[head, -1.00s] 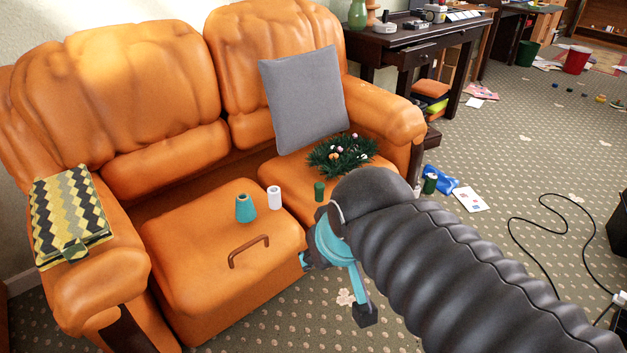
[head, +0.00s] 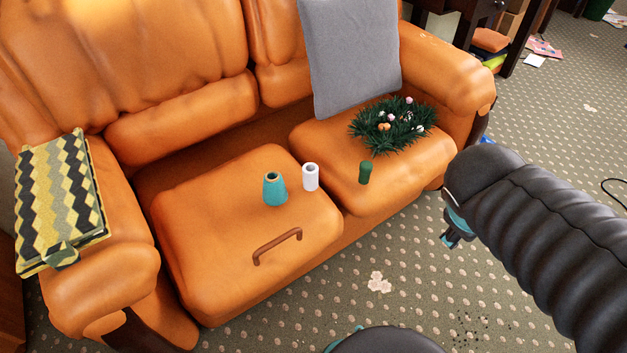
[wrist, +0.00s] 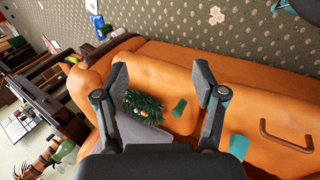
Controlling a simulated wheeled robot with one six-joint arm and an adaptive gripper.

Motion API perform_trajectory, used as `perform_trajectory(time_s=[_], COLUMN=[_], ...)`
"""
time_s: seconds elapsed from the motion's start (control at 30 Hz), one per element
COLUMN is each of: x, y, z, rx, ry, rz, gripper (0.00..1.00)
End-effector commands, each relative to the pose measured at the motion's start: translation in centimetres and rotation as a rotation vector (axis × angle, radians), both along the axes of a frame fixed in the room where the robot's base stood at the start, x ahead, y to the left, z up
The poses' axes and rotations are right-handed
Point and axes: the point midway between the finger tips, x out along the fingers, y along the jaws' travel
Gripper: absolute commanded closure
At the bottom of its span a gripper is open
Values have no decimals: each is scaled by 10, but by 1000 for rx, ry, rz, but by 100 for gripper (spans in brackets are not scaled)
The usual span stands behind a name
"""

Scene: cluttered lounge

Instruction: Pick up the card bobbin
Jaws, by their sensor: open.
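On the orange sofa seat stand a white hollow cylinder (head: 311,178), a teal tapered spool (head: 275,190) and a dark green cylinder (head: 366,173). The white one looks most like a card bobbin, but I cannot tell for certain. In the wrist view the green cylinder (wrist: 180,107) shows between the fingers and the teal spool (wrist: 239,146) right of them; the white cylinder is not visible there. My gripper (wrist: 161,72) is open and empty. In the head view my gripper (head: 455,235) is partly hidden by my arm, right of the seat and apart from all three.
The sofa (head: 190,215) also holds a wreath (head: 393,124), a grey cushion (head: 350,55) and a brown handle (head: 277,246). A zigzag-patterned case (head: 60,200) lies on the left armrest. Carpet (head: 330,300) in front of the sofa is largely clear.

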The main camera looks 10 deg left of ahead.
Motion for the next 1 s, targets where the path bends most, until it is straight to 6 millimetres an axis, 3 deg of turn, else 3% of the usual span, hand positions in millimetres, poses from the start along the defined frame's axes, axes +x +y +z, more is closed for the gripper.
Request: perform_trajectory(time_s=[0.03,0.17,0.27,0.4,0.6,0.7,0.8,1.0], x=[9,37,56,74,71,62,54,60], y=[8,33,65,127,224,258,279,291], z=[-17,-35,-47,-65,-89,-98,-104,-107], rx=[-102,-384,-601,-909,-1290,-1420,-1500,-1546], ry=[21,42,39,2,-104,-155,-194,-210], rz=[125,457,720,1086,1511,1645,1722,1761], gripper=[30,30,30,30,30,30,30,30])
